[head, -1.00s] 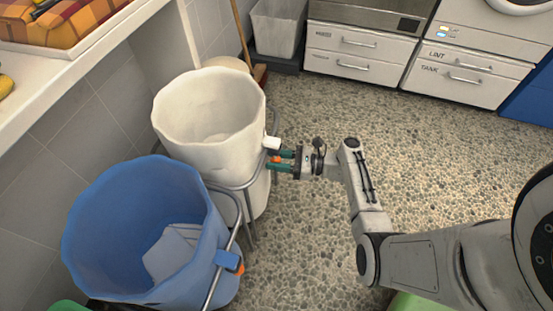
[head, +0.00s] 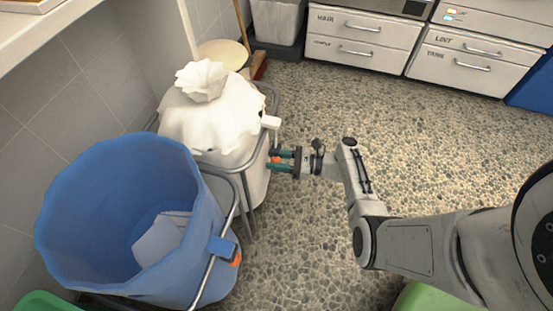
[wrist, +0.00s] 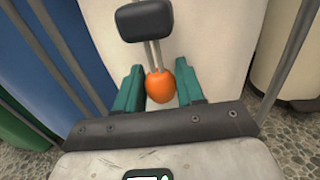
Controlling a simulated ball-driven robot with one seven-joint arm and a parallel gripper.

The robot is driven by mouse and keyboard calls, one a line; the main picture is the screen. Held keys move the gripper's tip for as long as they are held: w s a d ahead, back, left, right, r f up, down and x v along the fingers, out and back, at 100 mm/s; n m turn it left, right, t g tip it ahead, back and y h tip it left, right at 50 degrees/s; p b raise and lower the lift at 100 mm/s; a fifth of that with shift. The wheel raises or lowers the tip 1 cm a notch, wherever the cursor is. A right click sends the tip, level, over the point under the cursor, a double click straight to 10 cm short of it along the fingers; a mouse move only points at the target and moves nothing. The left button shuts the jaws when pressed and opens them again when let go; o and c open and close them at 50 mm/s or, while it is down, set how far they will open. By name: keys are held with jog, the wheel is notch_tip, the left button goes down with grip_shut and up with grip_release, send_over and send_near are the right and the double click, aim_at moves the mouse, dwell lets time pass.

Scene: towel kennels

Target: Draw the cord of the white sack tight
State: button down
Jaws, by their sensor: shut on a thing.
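The white sack (head: 212,125) hangs in a metal frame left of my gripper in the head view. Its mouth is gathered shut, with a ruffled tuft (head: 201,80) standing on top. A small block (head: 270,122) sits at its rim; in the wrist view a block (wrist: 145,20) looks dark, with two cord strands running from it to an orange bead (wrist: 160,86). My gripper (head: 273,160) is beside the sack, below the block. Its teal fingers are shut on the orange bead, which also shows in the wrist view between the fingertips (wrist: 160,80).
A blue sack (head: 65,225) with pale cloth inside stands open in its own frame at the front left. Drawers (head: 360,35) and a grey bin (head: 278,22) stand at the back. A pale shelf (head: 60,45) is at upper left.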

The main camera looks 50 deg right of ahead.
jog(key=shift+f, duration=0.3)
jog(key=c, duration=1)
grip_release()
jog(key=shift+c, duration=0.2)
jog(key=shift+o, duration=1.3)
jog(key=shift+r, duration=0.1)
jog(key=p+v, duration=0.1)
jog(key=v, duration=0.9)
jog(key=shift+s+d+p, duration=0.15)
jog(key=shift+s+p, duration=0.15)
jog(key=shift+s, duration=0.1)
